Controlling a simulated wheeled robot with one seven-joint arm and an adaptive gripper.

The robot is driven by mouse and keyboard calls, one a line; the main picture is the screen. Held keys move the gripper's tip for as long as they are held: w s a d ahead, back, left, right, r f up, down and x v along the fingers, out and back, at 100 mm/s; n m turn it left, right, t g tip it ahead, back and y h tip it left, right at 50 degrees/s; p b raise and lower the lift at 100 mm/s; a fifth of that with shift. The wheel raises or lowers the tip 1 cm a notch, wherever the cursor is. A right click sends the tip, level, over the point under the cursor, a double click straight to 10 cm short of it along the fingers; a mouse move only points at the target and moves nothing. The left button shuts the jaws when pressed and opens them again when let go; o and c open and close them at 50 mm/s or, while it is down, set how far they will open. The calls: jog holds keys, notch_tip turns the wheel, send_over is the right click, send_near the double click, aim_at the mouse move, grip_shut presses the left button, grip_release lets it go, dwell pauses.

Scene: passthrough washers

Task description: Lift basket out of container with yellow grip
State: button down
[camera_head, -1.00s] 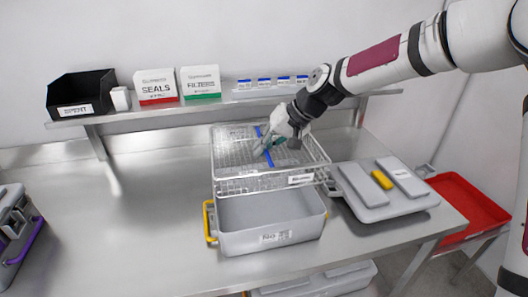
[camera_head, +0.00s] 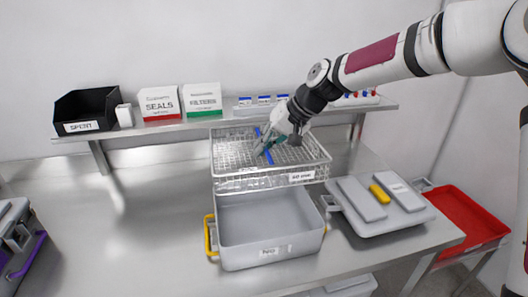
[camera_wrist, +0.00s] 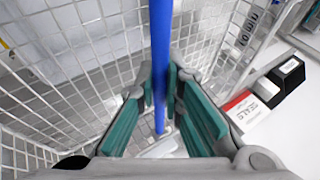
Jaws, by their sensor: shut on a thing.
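The wire basket (camera_head: 236,152) has a blue bar handle (camera_head: 266,157) across its middle. It hangs above the grey container (camera_head: 270,225), which has a yellow grip (camera_head: 210,234) on its left side. My gripper (camera_head: 268,146) is shut on the blue handle and holds the basket up. In the wrist view the blue bar (camera_wrist: 161,60) runs between the teal finger pads of my gripper (camera_wrist: 160,98), with wire mesh around. The basket looks clear of the container's rim, and the container's inside shows empty below it.
A grey lid (camera_head: 380,212) with a yellow latch lies right of the container. A red tray (camera_head: 465,212) is at the far right. The shelf (camera_head: 150,127) behind holds a black bin and boxes. A case with a purple handle (camera_head: 28,256) stands at the left. The table between is clear.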

jog(key=shift+r+p, duration=0.45)
jog(key=shift+r, duration=1.95)
